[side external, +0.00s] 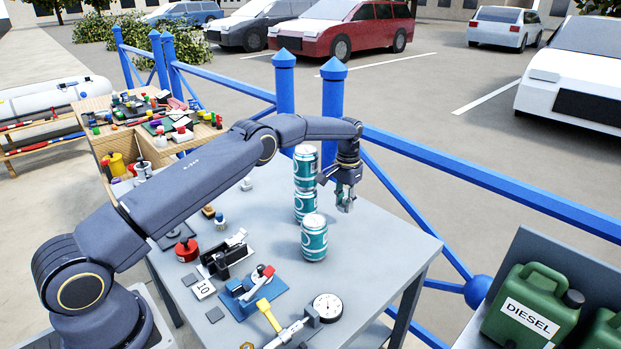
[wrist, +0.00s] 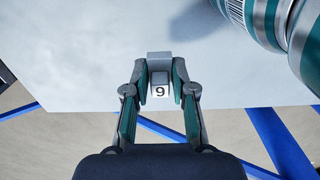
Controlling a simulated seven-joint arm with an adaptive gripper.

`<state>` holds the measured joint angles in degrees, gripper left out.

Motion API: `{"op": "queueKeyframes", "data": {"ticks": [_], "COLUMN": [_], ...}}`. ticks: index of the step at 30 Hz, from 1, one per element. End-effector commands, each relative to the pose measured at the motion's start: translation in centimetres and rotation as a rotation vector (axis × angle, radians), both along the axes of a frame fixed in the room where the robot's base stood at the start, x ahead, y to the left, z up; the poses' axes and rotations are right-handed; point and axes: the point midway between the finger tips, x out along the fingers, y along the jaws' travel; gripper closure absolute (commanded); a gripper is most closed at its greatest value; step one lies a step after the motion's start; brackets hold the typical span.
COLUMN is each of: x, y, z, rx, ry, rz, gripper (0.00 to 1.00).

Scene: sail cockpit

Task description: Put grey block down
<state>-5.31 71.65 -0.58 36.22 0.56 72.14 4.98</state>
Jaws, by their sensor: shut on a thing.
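My gripper (side external: 345,203) is shut on a small grey block (wrist: 160,75) with a white label bearing a dark digit that reads as 9 or 6. In the wrist view the block sits between the two fingertips (wrist: 159,83). In the side view the fingers hide most of it. My gripper points down near the far edge of the grey table (side external: 390,265), just right of the teal cans. I cannot tell whether the block touches the table top.
A teal can (side external: 314,240) stands in front of another can (side external: 305,207), with a third can (side external: 306,165) above that one, close to my gripper. Blue railing (side external: 480,180) runs behind the table. A dial gauge (side external: 327,308) and tools crowd the front left. Right table top is bare.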

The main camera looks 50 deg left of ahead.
Motion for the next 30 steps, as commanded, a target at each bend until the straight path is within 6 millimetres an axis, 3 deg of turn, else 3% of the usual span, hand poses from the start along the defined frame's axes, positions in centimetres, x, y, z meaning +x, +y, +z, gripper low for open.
{"op": "queueKeyframes", "data": {"ticks": [8,14,26,27,30], "x": [0.8,0.7,0.8,0.8,0.8], "y": [0.0,0.0,0.0,0.0,0.0], "z": [-1.3,-4.0,-4.4,-4.4,-4.4], "rx": [0.0,0.0,0.0,0.0,0.0], "ry": [0.0,0.001,0.0,-0.001,-0.001], "rz": [0.0,0.0,0.0,0.0,0.0], "gripper": [1.0,1.0,1.0,0.71,0.6]}}
